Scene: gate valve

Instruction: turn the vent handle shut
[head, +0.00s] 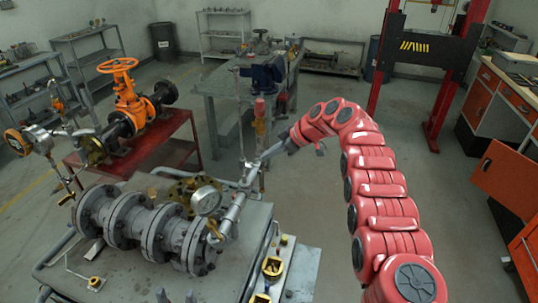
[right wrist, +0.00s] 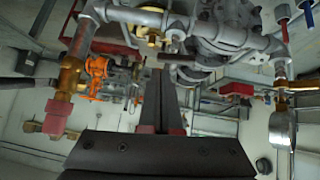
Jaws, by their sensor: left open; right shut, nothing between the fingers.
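The grey flanged valve body (head: 125,222) with a dial gauge (head: 206,200) stands on the near bench. In the right wrist view, a brass valve (right wrist: 151,38) sits on the grey pipework, with a short dark bar handle (right wrist: 174,60) beside it. I take this bar for the vent handle, but cannot be certain. My right gripper (right wrist: 160,72) is shut and empty, its fingertips close to the bar. Whether they touch, I cannot tell. In the head view the right gripper (head: 288,144) is small and reaches the pipework right of the gauge. My left gripper is not in view.
A red-capped brass fitting (head: 260,108) rises beside my right gripper and shows in the right wrist view (right wrist: 55,120). An orange handwheel valve (head: 128,98) stands on a red stand (head: 165,160). Behind is a workbench (head: 222,82).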

